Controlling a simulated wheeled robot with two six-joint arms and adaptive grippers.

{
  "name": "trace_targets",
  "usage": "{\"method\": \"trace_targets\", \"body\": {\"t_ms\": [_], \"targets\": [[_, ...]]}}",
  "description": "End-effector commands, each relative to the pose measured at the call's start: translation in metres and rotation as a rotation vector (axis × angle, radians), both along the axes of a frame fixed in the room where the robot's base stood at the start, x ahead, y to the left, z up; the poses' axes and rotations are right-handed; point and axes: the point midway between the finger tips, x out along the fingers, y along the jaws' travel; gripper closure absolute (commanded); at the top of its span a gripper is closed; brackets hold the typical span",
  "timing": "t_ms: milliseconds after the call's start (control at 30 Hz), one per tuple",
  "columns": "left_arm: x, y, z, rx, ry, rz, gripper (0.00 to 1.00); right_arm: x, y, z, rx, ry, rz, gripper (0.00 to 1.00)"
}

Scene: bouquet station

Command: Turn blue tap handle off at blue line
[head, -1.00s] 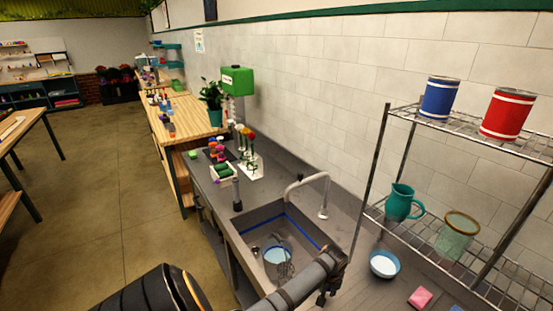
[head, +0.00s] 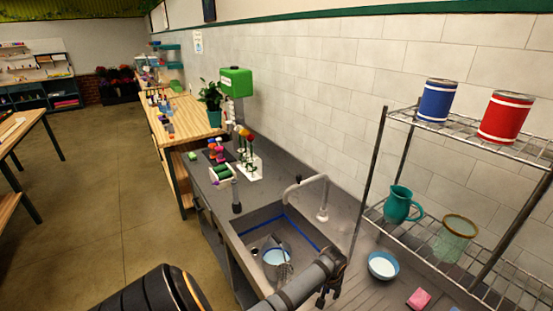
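The silver tap (head: 306,181) arches over the dark sink (head: 254,217) on the grey counter. I cannot make out a blue handle on it. A blue line (head: 303,229) runs along the sink's inner wall. A clear vessel (head: 284,270) stands in the sink, with a pale blue round surface showing inside it. My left gripper (head: 328,296) is at the sink's front right edge, in front of the tap. Its fingers point down and look small and dark, so their opening is unclear. My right gripper is not in view.
Right of the sink are a blue bowl (head: 383,266) and a pink block (head: 419,299). A wire shelf holds a teal pitcher (head: 398,204), a glass jar (head: 454,240), a blue can (head: 437,101) and a red can (head: 505,118). Flowers in a white rack (head: 249,170) stand behind the sink.

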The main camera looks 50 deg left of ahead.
Motion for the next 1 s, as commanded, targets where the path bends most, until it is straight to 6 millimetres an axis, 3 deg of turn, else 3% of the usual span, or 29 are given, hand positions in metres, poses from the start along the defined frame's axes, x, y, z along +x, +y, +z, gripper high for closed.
{"method": "trace_targets", "body": {"t_ms": [167, 700, 1000], "targets": [[0.002, 0.001, 0.005, 0.004, -0.007, -0.001, 0.58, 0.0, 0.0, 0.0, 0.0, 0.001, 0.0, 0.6], [0.0, 0.0, 0.065, 0.001, 0.0, 0.0, 0.58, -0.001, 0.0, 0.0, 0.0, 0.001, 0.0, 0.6], [-0.001, 0.0, 0.074, 0.0, 0.004, 0.0, 0.58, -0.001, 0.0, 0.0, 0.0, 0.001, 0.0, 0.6]]}}
